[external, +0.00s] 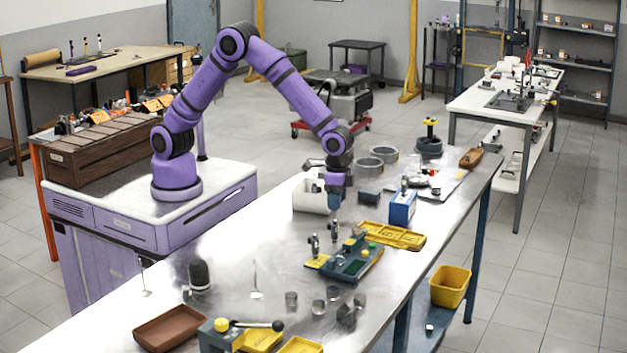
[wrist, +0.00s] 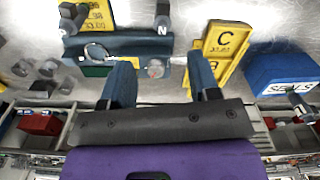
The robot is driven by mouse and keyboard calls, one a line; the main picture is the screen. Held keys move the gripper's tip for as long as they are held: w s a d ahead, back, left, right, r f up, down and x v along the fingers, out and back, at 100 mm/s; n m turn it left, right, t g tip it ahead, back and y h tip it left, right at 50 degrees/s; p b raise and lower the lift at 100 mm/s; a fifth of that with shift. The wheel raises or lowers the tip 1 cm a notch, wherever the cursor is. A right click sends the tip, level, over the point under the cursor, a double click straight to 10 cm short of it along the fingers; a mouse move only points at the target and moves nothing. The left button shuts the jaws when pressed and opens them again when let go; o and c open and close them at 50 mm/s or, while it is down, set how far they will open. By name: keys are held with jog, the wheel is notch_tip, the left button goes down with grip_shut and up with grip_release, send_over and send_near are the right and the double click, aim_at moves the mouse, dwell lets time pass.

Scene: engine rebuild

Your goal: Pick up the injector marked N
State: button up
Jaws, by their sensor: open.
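In the wrist view, a white letter N shows on the far edge of a dark blue-grey holder (wrist: 130,46), below a small dark upright part (wrist: 162,13). That part seems to be the injector marked N, but its body is cut by the frame top. A similar dark part (wrist: 70,18) stands at the holder's left end. My gripper (wrist: 160,72) is open and empty, its blue fingers at the holder's near side. In the external view, my gripper (external: 335,208) points down above the steel bench, close to the holder (external: 358,262); small upright parts (external: 314,246) stand beside it.
A yellow compartment tray (external: 392,236) lies behind the holder; its letter C shows in the wrist view (wrist: 226,48). A blue SEALS box (external: 402,209) stands to the right. Several metal cylinders, a brown tray (external: 178,326) and yellow bins (external: 300,346) occupy the near bench.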

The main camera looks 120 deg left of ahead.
aim_at(334, 223)
notch_tip(334, 223, down, 6)
jog(key=shift+r, duration=0.2)
jog(key=shift+s+a+f, duration=0.1)
jog(key=shift+s+f, duration=0.1)
jog(key=shift+f, duration=1.1)
jog(key=shift+s+f, duration=0.2)
jog(key=shift+f, duration=1.1)
jog(key=c, duration=1)
